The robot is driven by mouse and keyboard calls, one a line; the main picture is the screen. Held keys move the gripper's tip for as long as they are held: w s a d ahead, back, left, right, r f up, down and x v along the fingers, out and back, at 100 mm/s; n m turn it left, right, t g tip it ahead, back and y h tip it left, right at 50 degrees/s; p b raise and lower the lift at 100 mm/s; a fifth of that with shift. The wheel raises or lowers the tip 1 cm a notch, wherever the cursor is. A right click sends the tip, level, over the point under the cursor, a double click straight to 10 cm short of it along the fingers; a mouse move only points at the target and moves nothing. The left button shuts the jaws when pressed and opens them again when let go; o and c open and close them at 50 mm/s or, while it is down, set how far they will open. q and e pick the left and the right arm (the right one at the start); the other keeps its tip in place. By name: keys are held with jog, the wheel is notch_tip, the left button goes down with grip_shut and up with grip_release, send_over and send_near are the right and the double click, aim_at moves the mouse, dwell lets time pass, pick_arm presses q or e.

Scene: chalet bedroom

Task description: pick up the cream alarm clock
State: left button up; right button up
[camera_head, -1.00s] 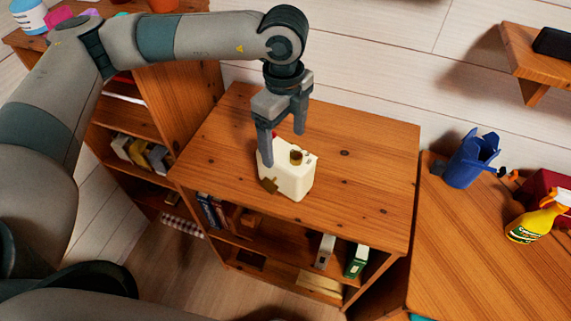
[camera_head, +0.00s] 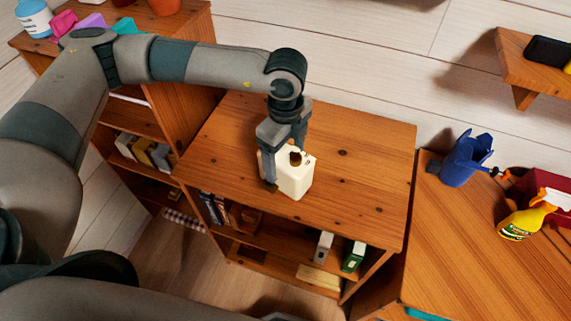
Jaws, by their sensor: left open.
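The cream alarm clock (camera_head: 296,181) stands on the top of the wooden cabinet (camera_head: 352,200) in the middle of the camera_head view. It is a boxy cream body with a brass-coloured part on top. My left gripper (camera_head: 285,166) points down at it from above. One finger is in front of the clock's left side and the other is behind it, mostly hidden. The jaws are open and straddle the clock; I cannot tell whether a finger touches it. My right gripper is not in view.
A taller shelf (camera_head: 180,75) with pots stands at the left. A desk (camera_head: 455,260) at the right holds a blue cup (camera_head: 465,160) and a yellow spray bottle (camera_head: 525,220). A wall shelf (camera_head: 520,70) is at upper right. The cabinet top right of the clock is clear.

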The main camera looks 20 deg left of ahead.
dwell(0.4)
pick_arm(q)
jog(key=c, duration=1.9)
jog(key=shift+r+b, duration=0.8)
jog(key=shift+d+r+b, duration=0.2)
jog(key=shift+r+b, duration=0.25)
jog(key=shift+r, duration=0.15)
jog(key=shift+d+r+b, duration=0.15)
jog(key=shift+r+b, duration=0.25)
jog(key=shift+r, duration=0.2)
jog(key=shift+s+d+r+b, duration=0.1)
jog(key=shift+d+r+b, duration=0.9)
jog(key=shift+d, duration=0.85)
jog(key=shift+s+d+r+b, duration=0.1)
jog(key=shift+d+r+b, duration=0.45)
jog(key=shift+d+r, duration=1.05)
jog(key=shift+s+d+r+b, duration=0.1)
jog(key=shift+d+r+b, duration=0.75)
jog(key=shift+d, duration=1.25)
